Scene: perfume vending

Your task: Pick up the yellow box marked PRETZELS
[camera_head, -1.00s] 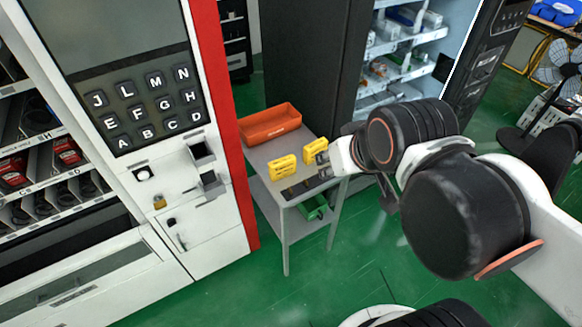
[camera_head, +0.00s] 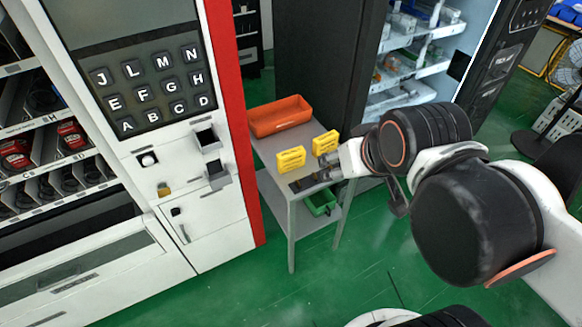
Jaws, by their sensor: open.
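Two small yellow boxes stand on a grey side table (camera_head: 266,152). One yellow box (camera_head: 291,159) is nearer the front, and the other yellow box (camera_head: 326,143) is behind it to the right. Their print is too small to read, so I cannot tell which is marked PRETZELS. My gripper (camera_head: 315,175) reaches in from the right at the table's front right edge. Its dark fingers are open and empty, just in front of the boxes. Whether a finger touches a box cannot be told.
An orange bin (camera_head: 280,116) sits at the table's back. A green bin (camera_head: 322,202) is on the shelf below. A white and red vending machine (camera_head: 205,235) stands close on the left, and a dark cabinet (camera_head: 318,60) behind. Green floor is open in front.

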